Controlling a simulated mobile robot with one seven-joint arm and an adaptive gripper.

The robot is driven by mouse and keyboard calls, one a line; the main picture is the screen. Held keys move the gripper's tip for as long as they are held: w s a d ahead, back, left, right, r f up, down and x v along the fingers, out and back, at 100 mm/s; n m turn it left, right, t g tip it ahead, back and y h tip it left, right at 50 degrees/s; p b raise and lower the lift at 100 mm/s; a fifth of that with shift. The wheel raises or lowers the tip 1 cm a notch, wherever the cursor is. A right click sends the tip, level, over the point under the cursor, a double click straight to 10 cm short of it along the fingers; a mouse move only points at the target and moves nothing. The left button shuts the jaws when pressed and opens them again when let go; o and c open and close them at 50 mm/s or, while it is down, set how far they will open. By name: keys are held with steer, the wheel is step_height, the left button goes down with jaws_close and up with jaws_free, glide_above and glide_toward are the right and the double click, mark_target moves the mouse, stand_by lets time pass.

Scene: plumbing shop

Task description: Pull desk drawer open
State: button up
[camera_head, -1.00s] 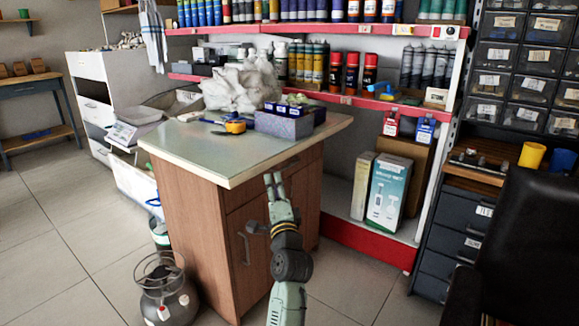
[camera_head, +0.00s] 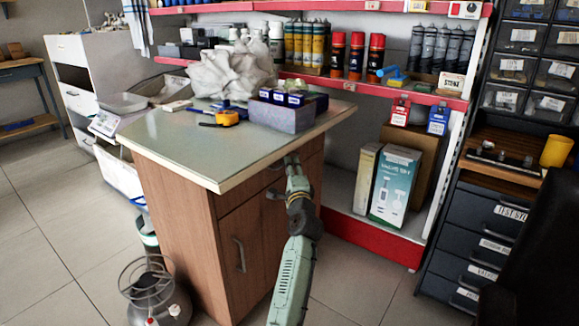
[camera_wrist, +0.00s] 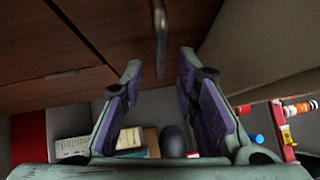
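The wooden desk (camera_head: 168,205) has a pale top, and its drawer front (camera_head: 243,196) lies just under the edge, above a cabinet door. The drawer looks shut. My gripper (camera_head: 291,160) is at the drawer's front, near the top's edge, and covers part of it. In the wrist view my gripper (camera_wrist: 159,68) is open, its two fingers apart. A metal handle (camera_wrist: 160,38) shows ahead, in line with the gap between the fingertips. I cannot tell whether the fingers touch it.
A lower door handle (camera_head: 240,254) sits on the desk front. A blue-grey box (camera_head: 282,117), a yellow tape measure (camera_head: 228,118) and a crumpled white bag (camera_head: 228,75) are on top. Boxes (camera_head: 395,185) stand on the red shelf at right. A gas bottle (camera_head: 160,308) stands at lower left.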

steer(key=shift+w+a+r, duration=0.1)
steer(key=shift+w+a, duration=0.05)
steer(key=shift+w, duration=0.5)
steer(key=shift+w+a+r, duration=0.1)
steer(key=shift+w, duration=0.55)
steer(key=shift+c, duration=0.4)
jaws_close()
